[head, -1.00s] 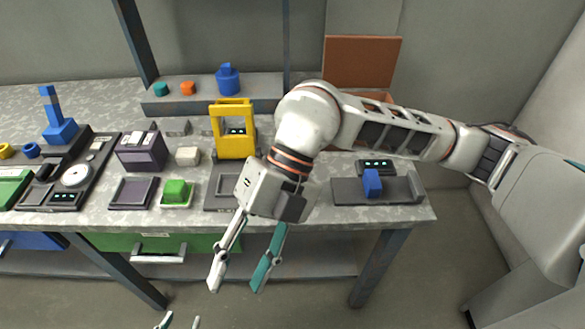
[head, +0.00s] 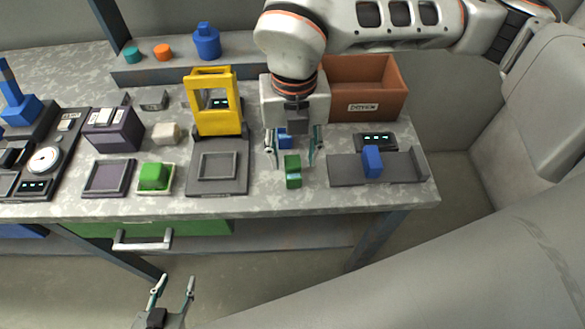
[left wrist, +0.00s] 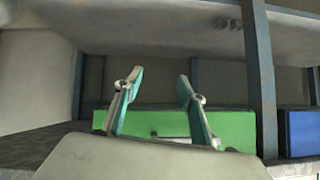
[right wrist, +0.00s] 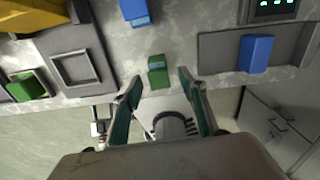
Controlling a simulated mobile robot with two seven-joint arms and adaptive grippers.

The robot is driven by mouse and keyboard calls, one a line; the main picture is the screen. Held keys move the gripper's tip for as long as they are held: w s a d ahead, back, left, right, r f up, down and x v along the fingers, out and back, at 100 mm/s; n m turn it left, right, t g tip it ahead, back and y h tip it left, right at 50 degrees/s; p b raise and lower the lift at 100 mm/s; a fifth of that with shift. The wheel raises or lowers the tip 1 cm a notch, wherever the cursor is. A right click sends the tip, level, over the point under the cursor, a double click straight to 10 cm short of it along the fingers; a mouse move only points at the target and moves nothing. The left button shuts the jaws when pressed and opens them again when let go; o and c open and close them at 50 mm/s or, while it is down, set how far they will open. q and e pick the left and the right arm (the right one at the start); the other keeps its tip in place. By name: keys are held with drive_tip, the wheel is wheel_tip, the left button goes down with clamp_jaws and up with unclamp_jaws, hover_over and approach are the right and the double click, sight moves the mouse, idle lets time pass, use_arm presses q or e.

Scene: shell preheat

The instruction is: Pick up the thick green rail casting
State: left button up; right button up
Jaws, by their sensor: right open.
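A small upright green casting (head: 292,170) stands on the bench right of the yellow press; it also shows in the right wrist view (right wrist: 158,71). My right gripper (head: 293,156) is open and empty above it, pointing down, with its fingers to either side in the head view. In the right wrist view the casting lies just beyond the fingertips (right wrist: 159,81), apart from them. Another green block (head: 153,176) sits in a green-rimmed tray at the left. Which is the thick one I cannot tell for sure. My left gripper (head: 174,287) is open and empty below the bench front.
A blue block (head: 285,138) stands close behind the green casting. The yellow press (head: 217,122) is to the left. A grey fixture (head: 405,172) holding another blue block (head: 372,160) is to the right. A brown bin (head: 365,85) stands behind.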

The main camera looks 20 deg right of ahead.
sight(293, 161)
wheel_tip(293, 161, down, 4)
drive_tip(key=shift+a+r, duration=0.1)
drive_tip(key=shift+c, duration=0.8)
clamp_jaws()
use_arm(q)
drive_tip(key=shift+w, duration=0.45)
drive_tip(key=shift+s, duration=0.1)
